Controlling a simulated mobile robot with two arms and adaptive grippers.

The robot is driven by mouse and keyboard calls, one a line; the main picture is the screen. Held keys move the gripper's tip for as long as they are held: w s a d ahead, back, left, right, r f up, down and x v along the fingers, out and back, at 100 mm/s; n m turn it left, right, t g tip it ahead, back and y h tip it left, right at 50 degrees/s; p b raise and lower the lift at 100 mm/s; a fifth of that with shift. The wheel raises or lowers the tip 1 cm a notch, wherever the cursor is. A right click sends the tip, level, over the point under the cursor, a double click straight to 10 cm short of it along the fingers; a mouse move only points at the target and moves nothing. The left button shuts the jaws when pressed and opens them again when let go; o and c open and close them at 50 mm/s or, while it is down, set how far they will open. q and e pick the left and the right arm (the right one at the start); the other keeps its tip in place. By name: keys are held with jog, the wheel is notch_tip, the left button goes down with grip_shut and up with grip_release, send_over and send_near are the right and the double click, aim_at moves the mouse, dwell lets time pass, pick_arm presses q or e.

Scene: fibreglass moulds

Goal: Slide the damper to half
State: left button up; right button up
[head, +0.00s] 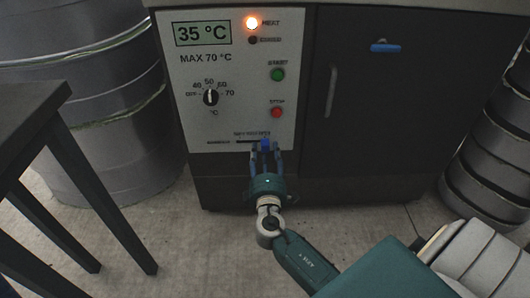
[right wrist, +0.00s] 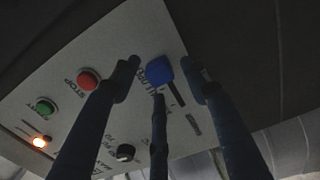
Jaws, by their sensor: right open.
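The damper is a blue slider knob (head: 265,144) in a short horizontal slot low on the white control panel (head: 213,112). The knob sits toward the right end of the slot, and the dark slot shows to its left. In the right wrist view the knob (right wrist: 159,69) stands between the spread fingers. My right gripper (head: 266,156) is open, with its fingertips around the knob from below; I cannot tell whether any finger touches it. The fingers partly hide the lettering near the slot. My left gripper is not in view.
The panel carries a temperature dial (head: 210,97), a green button (head: 278,74), a red button (head: 277,112) and a lit orange lamp (head: 252,22). A dark door (head: 390,110) is at right. Drums (head: 110,100) and a dark table (head: 35,105) stand left.

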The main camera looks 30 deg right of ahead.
jog(key=shift+w+d, duration=0.4)
jog(key=shift+w, duration=0.15)
